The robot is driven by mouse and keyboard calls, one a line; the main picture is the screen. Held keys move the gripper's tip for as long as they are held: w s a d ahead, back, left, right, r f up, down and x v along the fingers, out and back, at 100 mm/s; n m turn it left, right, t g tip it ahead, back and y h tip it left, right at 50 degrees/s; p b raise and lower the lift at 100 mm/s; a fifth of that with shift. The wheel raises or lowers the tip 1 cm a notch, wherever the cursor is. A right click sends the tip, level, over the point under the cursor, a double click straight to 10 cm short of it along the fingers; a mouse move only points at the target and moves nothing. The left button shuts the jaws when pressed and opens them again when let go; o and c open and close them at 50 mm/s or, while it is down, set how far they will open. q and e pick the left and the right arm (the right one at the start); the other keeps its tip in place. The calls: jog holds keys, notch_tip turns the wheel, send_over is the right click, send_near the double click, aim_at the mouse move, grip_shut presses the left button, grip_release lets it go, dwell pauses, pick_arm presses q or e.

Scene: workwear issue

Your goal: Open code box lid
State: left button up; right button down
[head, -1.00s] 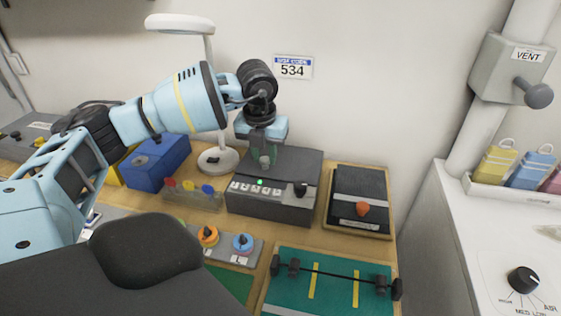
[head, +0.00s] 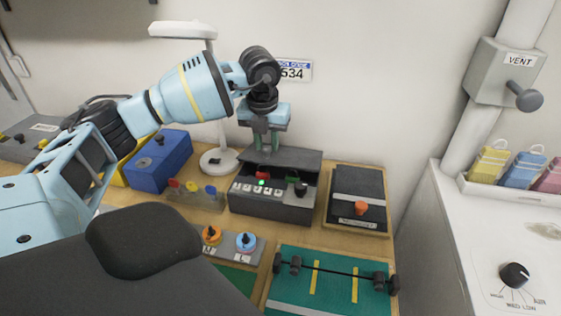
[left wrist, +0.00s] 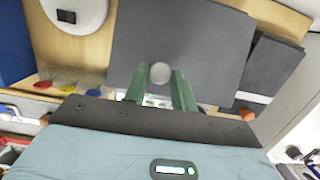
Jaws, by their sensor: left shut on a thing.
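The code box (head: 283,211) is a dark grey box on the wooden bench, with a row of white keys, a lit green light and a dark knob on its front. Its lid (head: 298,160) is partly raised, tilted up at the front, and something red and something green show in the gap below. My left gripper (head: 262,149) is above the lid, pointing down. In the left wrist view its green fingers (left wrist: 159,88) are shut on the round pale lid knob (left wrist: 159,73), over the flat grey lid (left wrist: 205,45). My right gripper is not in view.
A lamp (head: 220,160) and a blue box (head: 158,158) stand left of the code box. A black tray with an orange knob (head: 360,208) lies to its right. A green board with a bar (head: 335,295) and dials (head: 245,242) are in front. A number plate reading 534 hangs behind.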

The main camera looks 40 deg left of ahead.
pick_arm(q)
jog(key=shift+w+r, duration=0.1)
jog(key=shift+r, duration=0.1)
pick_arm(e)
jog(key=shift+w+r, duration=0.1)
pick_arm(q)
jog(key=shift+w+a+r+p, duration=0.15)
jog(key=shift+w+r+p, duration=0.1)
jog(key=shift+r, duration=0.15)
jog(key=shift+w+a+r+p, duration=0.1)
jog(key=shift+w+a+r, duration=0.1)
jog(key=shift+r, duration=0.15)
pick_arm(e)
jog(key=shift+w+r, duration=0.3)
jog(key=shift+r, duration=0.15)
pick_arm(q)
jog(key=shift+w+a+r, duration=0.25)
jog(key=shift+w+r, duration=0.2)
jog(key=shift+r, duration=0.05)
jog(key=shift+w+a+r, duration=0.1)
jog(key=shift+w+r, duration=0.05)
jog(key=shift+w, duration=0.1)
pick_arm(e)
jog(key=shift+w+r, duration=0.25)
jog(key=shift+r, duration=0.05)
